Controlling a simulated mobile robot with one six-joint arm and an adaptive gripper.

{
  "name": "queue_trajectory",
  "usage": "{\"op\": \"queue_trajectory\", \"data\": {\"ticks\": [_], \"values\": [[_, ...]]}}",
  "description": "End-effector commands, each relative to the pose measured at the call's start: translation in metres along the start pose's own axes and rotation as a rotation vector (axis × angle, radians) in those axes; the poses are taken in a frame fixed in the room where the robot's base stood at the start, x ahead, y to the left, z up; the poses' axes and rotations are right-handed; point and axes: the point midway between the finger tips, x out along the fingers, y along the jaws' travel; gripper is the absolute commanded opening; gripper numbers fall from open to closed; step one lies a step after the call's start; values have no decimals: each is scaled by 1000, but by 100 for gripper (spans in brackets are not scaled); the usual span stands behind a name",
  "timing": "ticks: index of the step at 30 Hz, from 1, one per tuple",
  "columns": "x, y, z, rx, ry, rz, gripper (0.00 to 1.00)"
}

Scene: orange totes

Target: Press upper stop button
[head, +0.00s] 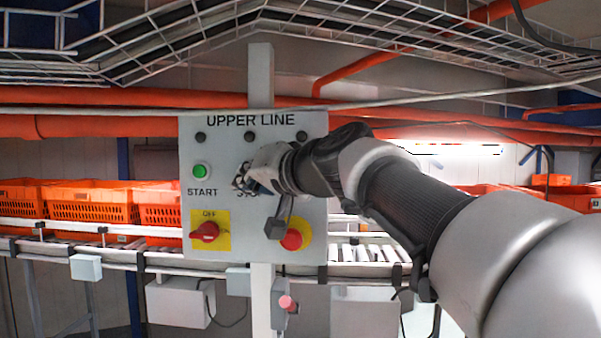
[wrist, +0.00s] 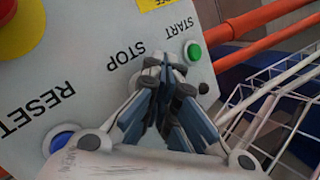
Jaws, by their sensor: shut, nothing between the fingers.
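The grey control panel (head: 222,140) labelled UPPER LINE faces me in the head view. My gripper (head: 241,182) is shut and empty at the middle of the panel, over the place above the STOP label (head: 247,194). The stop button itself is hidden behind the fingers. In the wrist view the STOP label (wrist: 125,54) lies left of my gripper's fingertips (wrist: 163,72), which cover the spot beneath it. I cannot tell whether the tips touch the button. The green START button (head: 200,171) is left of my gripper; it also shows in the wrist view (wrist: 193,51).
A red OFF switch (head: 205,231) and a red mushroom button (head: 292,239), both on yellow plates, sit lower on the panel. A blue button (wrist: 62,143) is near the RESET label (wrist: 38,108). Orange totes (head: 90,203) stand on the conveyor behind. Wire trays and orange pipes run above.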

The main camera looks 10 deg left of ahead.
Motion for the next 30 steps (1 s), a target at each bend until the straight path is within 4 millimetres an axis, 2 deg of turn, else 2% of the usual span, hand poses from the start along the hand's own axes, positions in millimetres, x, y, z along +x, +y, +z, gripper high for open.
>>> {"op": "queue_trajectory", "data": {"ticks": [30], "values": [[-17, -12, 13, -1, 1, -1, 0]]}}
